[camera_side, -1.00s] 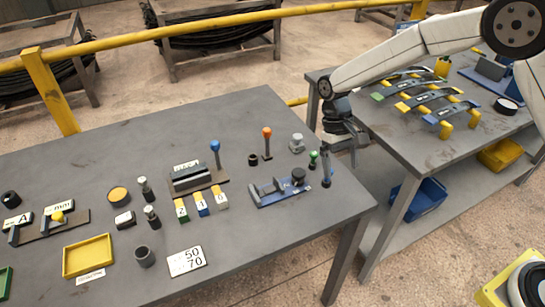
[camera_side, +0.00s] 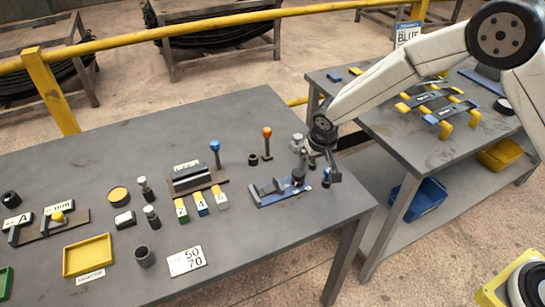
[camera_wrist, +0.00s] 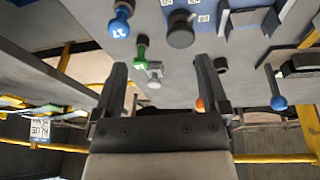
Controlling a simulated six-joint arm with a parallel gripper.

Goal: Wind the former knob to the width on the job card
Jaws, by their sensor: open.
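The former is a blue-based fixture (camera_side: 268,193) with grey blocks, near the right end of the grey table. Its black round knob (camera_side: 298,177) stands at the fixture's right end; it also shows in the wrist view (camera_wrist: 181,32), ahead of my fingers. My gripper (camera_side: 318,168) is open and empty, just right of the knob and apart from it. In the wrist view my open fingers (camera_wrist: 162,72) point toward the table with nothing between them. A white card (camera_side: 187,260) reading 50 and 70 lies at the table's front. A sign (camera_side: 407,33) reading BLUE stands at the back.
An orange-topped lever (camera_side: 267,140) and a blue-topped lever (camera_side: 215,150) rise further left. A second table (camera_side: 385,140) holds curved springs.

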